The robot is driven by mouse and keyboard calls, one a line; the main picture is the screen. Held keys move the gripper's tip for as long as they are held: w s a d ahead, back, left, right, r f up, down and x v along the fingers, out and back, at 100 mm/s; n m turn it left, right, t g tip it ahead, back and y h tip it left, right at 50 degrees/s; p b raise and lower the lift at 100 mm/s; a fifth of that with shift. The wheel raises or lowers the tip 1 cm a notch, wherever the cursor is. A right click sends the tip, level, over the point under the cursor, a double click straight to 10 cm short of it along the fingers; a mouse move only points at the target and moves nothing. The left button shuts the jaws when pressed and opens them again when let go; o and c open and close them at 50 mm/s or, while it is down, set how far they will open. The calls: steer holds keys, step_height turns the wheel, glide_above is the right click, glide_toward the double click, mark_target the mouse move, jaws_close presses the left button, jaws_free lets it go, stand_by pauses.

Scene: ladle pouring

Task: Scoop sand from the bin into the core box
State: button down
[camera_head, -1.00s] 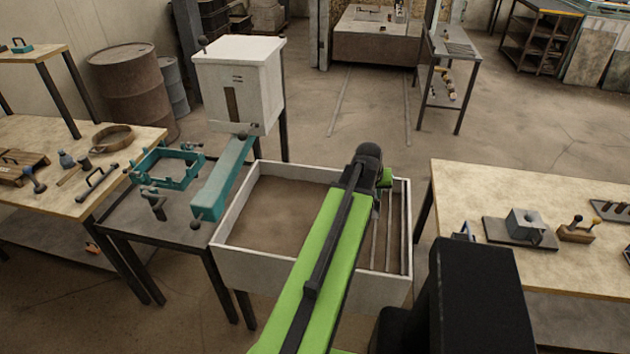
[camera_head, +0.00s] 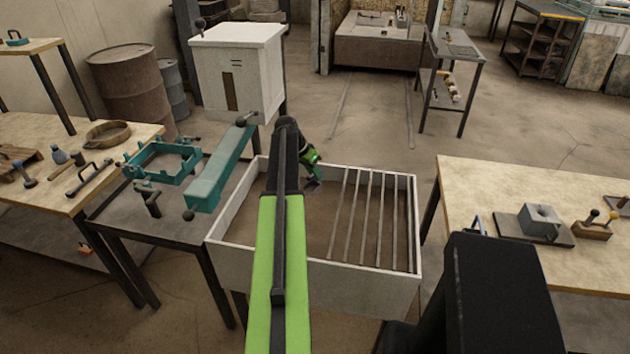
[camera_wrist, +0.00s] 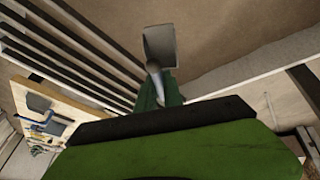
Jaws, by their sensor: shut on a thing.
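The bin (camera_head: 232,258) is a pale-walled box in the middle, with brown sand (camera_head: 330,205) over its floor and several bars across its right part. My gripper (camera_head: 311,160) is over the bin, left of the bars. It is shut on the handle of a small grey scoop (camera_head: 316,174). In the wrist view the scoop (camera_wrist: 160,45) points away from my green gripper (camera_wrist: 163,95); I cannot tell whether it carries sand. A grey block with an opening in its top, likely the core box (camera_head: 540,221), sits on a dark plate on the right table.
A wooden tool with two knobs (camera_head: 594,228) stands right of the block on the right table (camera_head: 470,180). A teal beam (camera_head: 222,170) and teal frame (camera_head: 160,177) lie left of the bin. A white cabinet (camera_head: 238,70) stands behind the bin.

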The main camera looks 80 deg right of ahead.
mark_target(313, 184)
steer(key=shift+g+h, duration=0.4)
steer(key=shift+h, duration=0.2)
steer(key=shift+w+a+f+b, duration=0.1)
steer(key=shift+a+f+b, duration=0.15)
steer(key=shift+f+b, duration=0.55)
steer(key=shift+w+a+f+b, duration=0.1)
steer(key=shift+a+f+b, duration=0.1)
steer(key=shift+f+b, duration=0.6)
steer(key=shift+w+a+f+b, duration=0.1)
steer(key=shift+a+f+b, duration=0.25)
steer(key=shift+b, duration=0.75)
steer(key=w+a+f+y+b, duration=0.1)
steer(key=w+a+f+b, duration=0.4)
steer(key=a+f+b, duration=0.3)
step_height(313, 184, up, 12)
steer(key=t+p, duration=0.1)
steer(key=p, duration=1.2)
steer(key=shift+s+a+y+p, duration=0.15)
steer(key=shift+a+y+p, duration=0.2)
steer(key=shift+y, duration=0.05)
steer(key=shift+f, duration=0.15)
